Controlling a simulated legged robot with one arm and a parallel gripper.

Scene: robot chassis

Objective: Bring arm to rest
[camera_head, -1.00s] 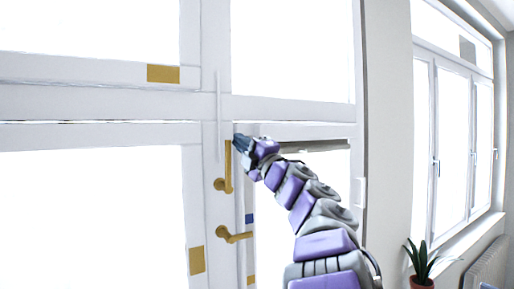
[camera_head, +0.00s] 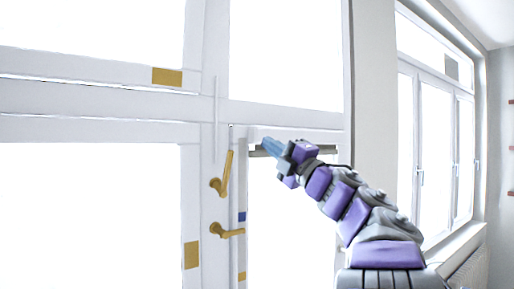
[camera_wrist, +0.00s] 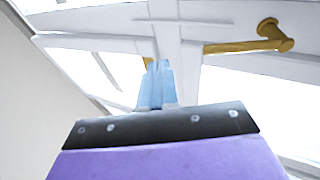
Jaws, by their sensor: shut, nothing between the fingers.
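My gripper (camera_head: 270,147) is at the end of my purple and grey arm, which reaches up and left from the lower right in the head view. Its blue fingers are shut with nothing between them, and they also show in the wrist view (camera_wrist: 158,68). The fingertips are to the right of the upper gold door handle (camera_head: 223,176) and apart from it, in front of the door pane. That handle also shows in the wrist view (camera_wrist: 262,42). A second gold handle (camera_head: 227,231) sits lower on the door.
White glazed double doors (camera_head: 100,98) fill the left and middle. A wall (camera_head: 376,110) stands to their right, then a white-framed window (camera_head: 436,150) with a radiator (camera_head: 468,272) below it. Free room shows between my arm and the wall.

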